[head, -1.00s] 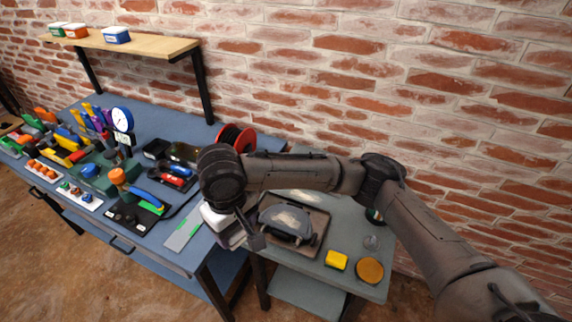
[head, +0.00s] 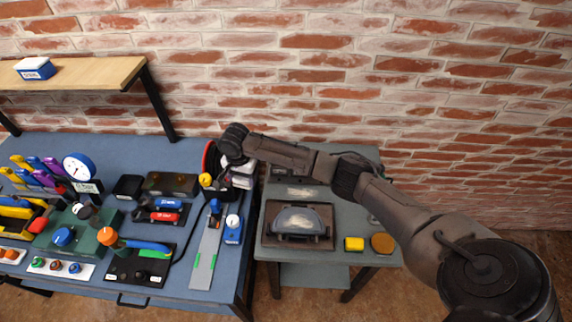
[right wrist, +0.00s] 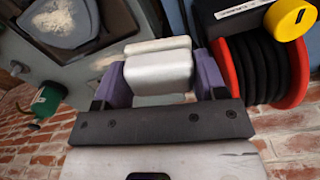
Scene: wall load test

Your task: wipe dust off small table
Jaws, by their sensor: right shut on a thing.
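The small table (head: 346,222) stands right of the blue workbench, against the brick wall. A pale dust patch (head: 300,191) lies on its top, behind a dark tray (head: 326,241) holding a grey rounded thing (head: 298,218) with a pale smear. In the right wrist view, dust also shows on a grey surface (right wrist: 62,20). My right gripper (head: 238,182) is at the small table's left back edge, by the bench. In the right wrist view its purple fingers are shut on a whitish block (right wrist: 160,72). My left gripper is out of view.
A red-rimmed black spool (head: 208,158) stands beside my right gripper. A yellow block (head: 354,244) and an amber disc (head: 382,243) sit at the small table's front right. The blue bench (head: 120,150) is crowded with tools. A green bottle (right wrist: 48,100) shows in the right wrist view.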

